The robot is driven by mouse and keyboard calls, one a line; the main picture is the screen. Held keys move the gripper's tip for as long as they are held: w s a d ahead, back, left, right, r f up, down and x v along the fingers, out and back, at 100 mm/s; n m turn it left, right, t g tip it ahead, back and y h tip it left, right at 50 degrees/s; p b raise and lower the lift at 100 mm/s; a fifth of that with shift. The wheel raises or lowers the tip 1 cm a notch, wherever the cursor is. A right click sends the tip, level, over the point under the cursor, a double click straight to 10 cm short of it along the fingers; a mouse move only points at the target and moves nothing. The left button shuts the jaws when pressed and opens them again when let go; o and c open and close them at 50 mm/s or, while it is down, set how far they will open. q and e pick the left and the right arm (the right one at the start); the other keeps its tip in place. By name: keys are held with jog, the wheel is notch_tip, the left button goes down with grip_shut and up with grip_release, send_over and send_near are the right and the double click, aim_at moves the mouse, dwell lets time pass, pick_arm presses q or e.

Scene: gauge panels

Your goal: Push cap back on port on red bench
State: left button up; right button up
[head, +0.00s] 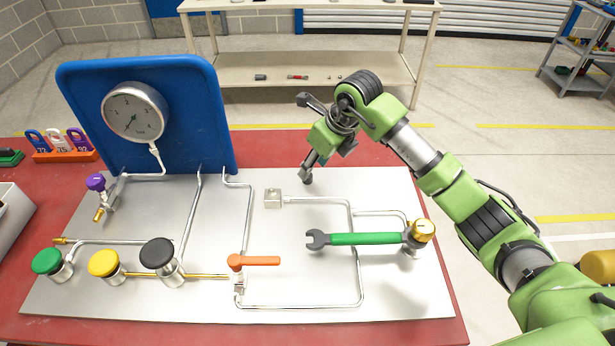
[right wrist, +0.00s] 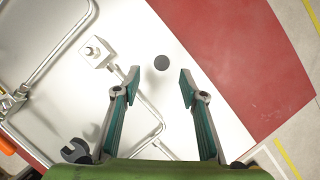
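In the right wrist view a small dark round cap (right wrist: 161,62) lies on the bare silver panel, ahead of and between my fingertips. I cannot make it out surely in the head view, where my gripper covers that area. The port is a small pale metal block with a stub on top (right wrist: 93,50); it is uncapped and also shows in the head view (head: 272,199), left of my right gripper. My right gripper (head: 306,139) is open and empty above the panel's back edge; its teal-padded fingers show in the wrist view (right wrist: 159,80). My left gripper is not in view.
A green-handled wrench (head: 365,239) sits on the yellow-topped valve (head: 422,231). An orange lever (head: 260,261), knobs and pipes rise from the panel (head: 300,316). A blue gauge board (head: 195,110) stands at back left. The red bench (head: 389,156) is clear behind the panel.

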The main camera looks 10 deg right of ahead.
aim_at(310, 177)
jog(key=shift+w+a+f+p, duration=0.1)
jog(key=shift+w+f+p, duration=0.05)
jog(key=shift+f+p, duration=0.2)
jog(key=p+x, duration=0.1)
jog(key=x, duration=0.2)
jog(key=shift+w+f, duration=0.25)
jog(key=shift+f, duration=0.05)
jog(key=shift+w+a+f, duration=0.1)
jog(key=shift+w+f, duration=0.05)
jog(key=shift+f, duration=0.2)
jog(key=c, duration=0.8)
